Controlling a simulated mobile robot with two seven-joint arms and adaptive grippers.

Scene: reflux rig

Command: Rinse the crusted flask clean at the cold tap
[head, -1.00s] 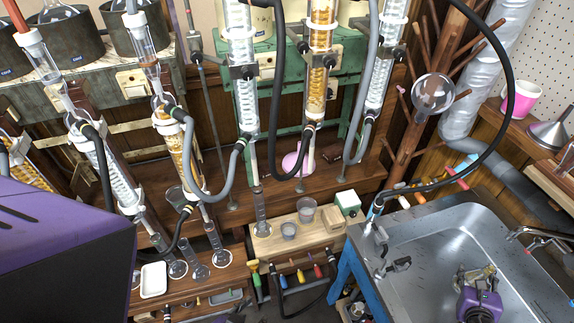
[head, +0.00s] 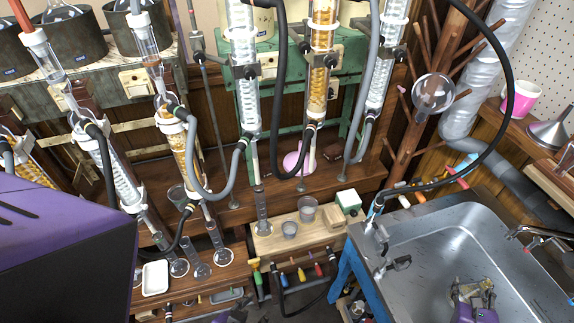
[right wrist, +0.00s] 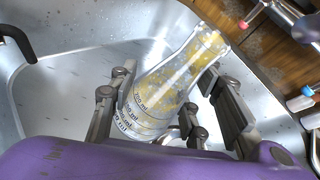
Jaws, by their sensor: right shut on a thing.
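The crusted flask (right wrist: 170,85) is clear glass with yellow patches inside and printed markings near its base. It lies tilted, its neck toward the upper right in the right wrist view. My right gripper (right wrist: 172,112) is shut on it, with fingers on both sides. In the head view, the flask (head: 474,290) and right gripper (head: 476,298) are over the sink basin. A metal tap (head: 535,234) is at the sink's right edge. Red- and blue-tipped fittings show in the right wrist view. My left arm fills the lower left; its fingers cannot be made out clearly.
The steel sink (head: 425,235) has a hose fitting at its left corner. A pegged wooden rack (head: 425,125) holding a round flask stands behind it. A pink cup (head: 521,98) and a funnel (head: 548,133) sit at the right. Glass columns and hoses crowd the left and middle.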

